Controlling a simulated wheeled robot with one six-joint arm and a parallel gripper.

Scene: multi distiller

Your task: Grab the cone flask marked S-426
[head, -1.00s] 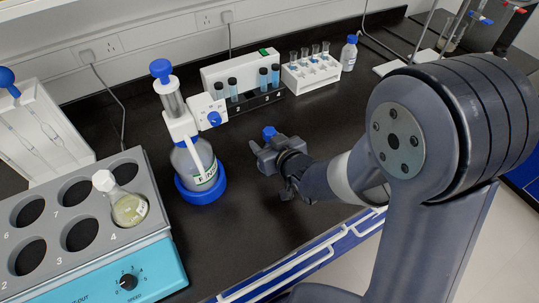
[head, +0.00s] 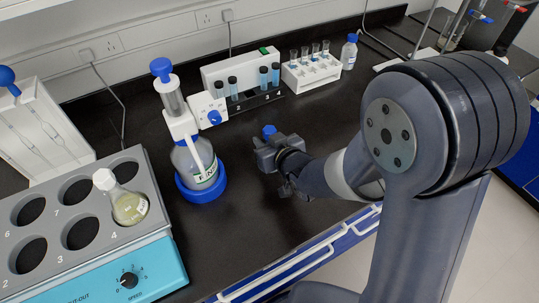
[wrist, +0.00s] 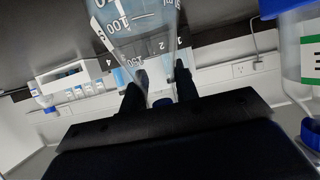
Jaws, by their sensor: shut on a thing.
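My gripper (head: 272,152) is over the black bench, right of the bottle dispenser. A blue stopper (head: 269,131) shows just above its jaws. In the wrist view, my gripper (wrist: 158,95) is shut on a clear cone flask (wrist: 140,25) with white volume marks, its narrow part between the fingers. Its marking S-426 does not show in either view. A second flask (head: 130,207) with a white cap and yellowish liquid stands in hole 4 of the shaker; its small label is not legible.
The grey and blue shaker (head: 150,262) is at the left. The bottle dispenser (head: 203,190) in a blue base stands between it and my gripper. A vial block (head: 262,101) and white tube rack (head: 312,74) are behind.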

